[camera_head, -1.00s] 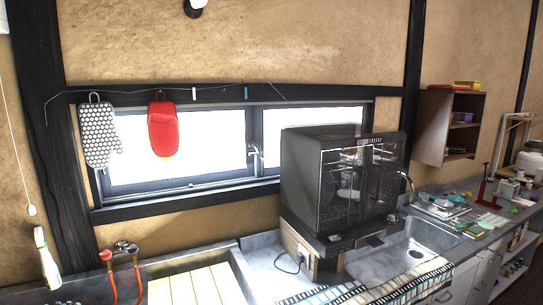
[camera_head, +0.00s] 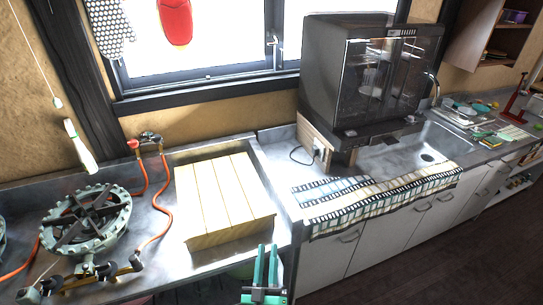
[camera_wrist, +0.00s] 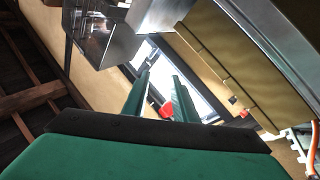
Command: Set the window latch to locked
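The window (camera_head: 215,45) is a dark-framed sliding window, with its upper part cut off in the head view. The window latch (camera_head: 273,43) appears as a small pale handle on the upright where the panes meet. Its exact setting is too small to tell. My gripper (camera_head: 267,250) has green fingers and shows at the bottom of the head view, below and in front of the window, well away from the latch. In the wrist view the fingers (camera_wrist: 161,76) are apart with nothing between them, and the window (camera_wrist: 205,95) lies beyond. I cannot make out the latch there.
A wooden-topped box (camera_head: 220,195) sits on the counter below the window. A dark glass-fronted cabinet (camera_head: 350,80) stands right of the latch. A gas burner (camera_head: 90,220) with orange hoses is at left. A striped cloth (camera_head: 380,195) covers the counter's front edge.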

